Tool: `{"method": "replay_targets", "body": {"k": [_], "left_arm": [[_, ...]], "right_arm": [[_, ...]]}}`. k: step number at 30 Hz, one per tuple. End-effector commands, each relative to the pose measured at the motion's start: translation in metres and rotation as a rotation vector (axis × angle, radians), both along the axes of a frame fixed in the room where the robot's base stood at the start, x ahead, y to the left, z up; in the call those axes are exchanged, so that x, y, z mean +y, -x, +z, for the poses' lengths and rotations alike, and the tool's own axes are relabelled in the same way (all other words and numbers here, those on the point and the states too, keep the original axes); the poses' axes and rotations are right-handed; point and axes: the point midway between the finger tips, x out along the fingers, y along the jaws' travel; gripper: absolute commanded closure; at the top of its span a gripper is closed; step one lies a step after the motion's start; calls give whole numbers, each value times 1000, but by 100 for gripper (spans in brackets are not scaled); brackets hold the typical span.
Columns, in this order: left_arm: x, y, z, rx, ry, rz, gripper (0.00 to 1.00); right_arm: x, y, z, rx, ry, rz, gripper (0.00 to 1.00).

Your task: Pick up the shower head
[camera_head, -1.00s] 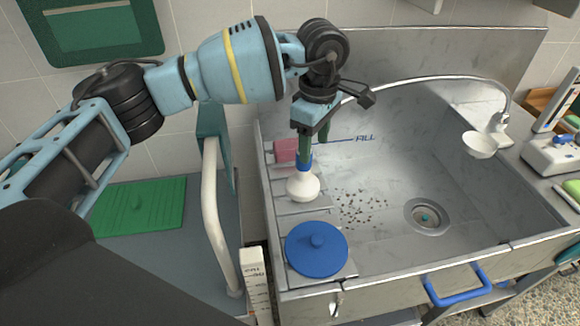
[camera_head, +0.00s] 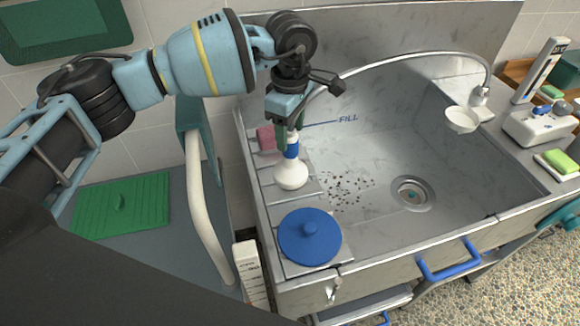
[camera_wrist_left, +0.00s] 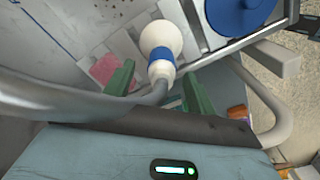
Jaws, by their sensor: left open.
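The shower head (camera_head: 291,174) is a white bell with a blue collar, on the metal ledge along the left side of the sink. The grey hose runs up from its collar and arches over the sink. My left gripper (camera_head: 288,138) points down at it, with green fingers beside the collar. In the left wrist view the white bell (camera_wrist_left: 161,38) and blue collar lie ahead of the open left gripper (camera_wrist_left: 158,88). The hose passes between the fingers, with a gap on the right side. Whether a finger touches is unclear. My right gripper is out of view.
A pink block (camera_head: 266,138) lies behind the shower head, and a blue round lid (camera_head: 310,238) in front. The sink basin (camera_head: 385,140) is open to the right, with dark specks near its drain. A pale curved rail (camera_head: 203,195) and white carton (camera_head: 250,272) stand left.

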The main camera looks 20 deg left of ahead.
Motion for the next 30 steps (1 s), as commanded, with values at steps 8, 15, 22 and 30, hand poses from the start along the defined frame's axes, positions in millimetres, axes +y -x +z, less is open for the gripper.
{"method": "replay_targets", "body": {"k": [8, 15, 22, 30], "left_arm": [[-1, 3, -31, 0, -1, 0, 44], [-1, 2, -51, 1, -1, 1, 44], [-1, 2, -51, 1, -1, 0, 48], [-1, 2, -51, 1, -1, 0, 83]], "right_arm": [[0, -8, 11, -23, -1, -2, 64], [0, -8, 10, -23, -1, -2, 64], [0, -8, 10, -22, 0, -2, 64], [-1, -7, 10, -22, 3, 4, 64]]}}
